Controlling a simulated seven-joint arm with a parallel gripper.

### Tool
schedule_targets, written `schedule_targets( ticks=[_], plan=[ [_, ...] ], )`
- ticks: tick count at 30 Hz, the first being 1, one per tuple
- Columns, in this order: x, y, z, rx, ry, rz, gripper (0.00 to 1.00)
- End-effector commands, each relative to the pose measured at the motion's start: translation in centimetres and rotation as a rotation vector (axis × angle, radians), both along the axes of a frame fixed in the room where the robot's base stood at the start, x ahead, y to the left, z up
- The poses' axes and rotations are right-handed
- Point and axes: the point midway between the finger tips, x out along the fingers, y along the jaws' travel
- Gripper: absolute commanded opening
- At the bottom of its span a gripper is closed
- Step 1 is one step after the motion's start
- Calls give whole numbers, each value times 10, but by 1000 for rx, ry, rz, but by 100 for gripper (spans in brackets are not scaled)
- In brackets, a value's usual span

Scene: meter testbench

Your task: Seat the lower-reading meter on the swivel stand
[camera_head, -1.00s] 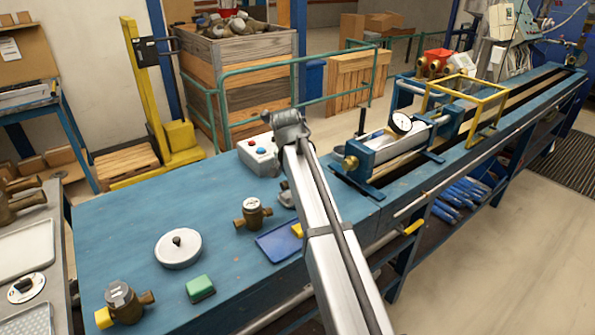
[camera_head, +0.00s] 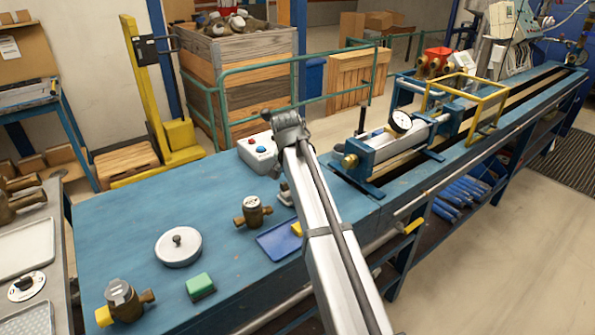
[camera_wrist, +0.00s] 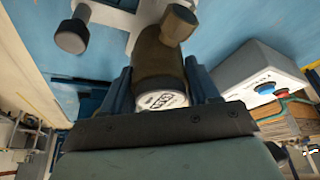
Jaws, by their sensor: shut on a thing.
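In the wrist view my gripper (camera_wrist: 160,90) is shut on a brass meter (camera_wrist: 160,58), with a finger on each side of its body. Its pale lettered face (camera_wrist: 162,101) shows between the fingers; no reading is legible. In the head view my arm hides the jaws and most of what is near them. A brass meter (camera_head: 253,211) with a pale dial stands mid-bench, and another (camera_head: 125,302) with a raised cap and yellow end is at the front left. A grey part (camera_head: 286,194), possibly the swivel stand, shows partly beside my arm.
A button box (camera_head: 260,152), also in the wrist view (camera_wrist: 255,80), stands near the arm's tip. A round lidded pan (camera_head: 178,247), green block (camera_head: 200,286) and blue tray (camera_head: 278,241) lie on the bench. A clamp rig (camera_head: 395,150) is to the right.

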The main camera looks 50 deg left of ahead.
Motion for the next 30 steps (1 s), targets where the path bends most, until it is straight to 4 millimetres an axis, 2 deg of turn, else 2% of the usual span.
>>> schedule_targets(
  ticks=[30],
  plan=[
    [0,0,-7,0,0,0,10]
  ],
)
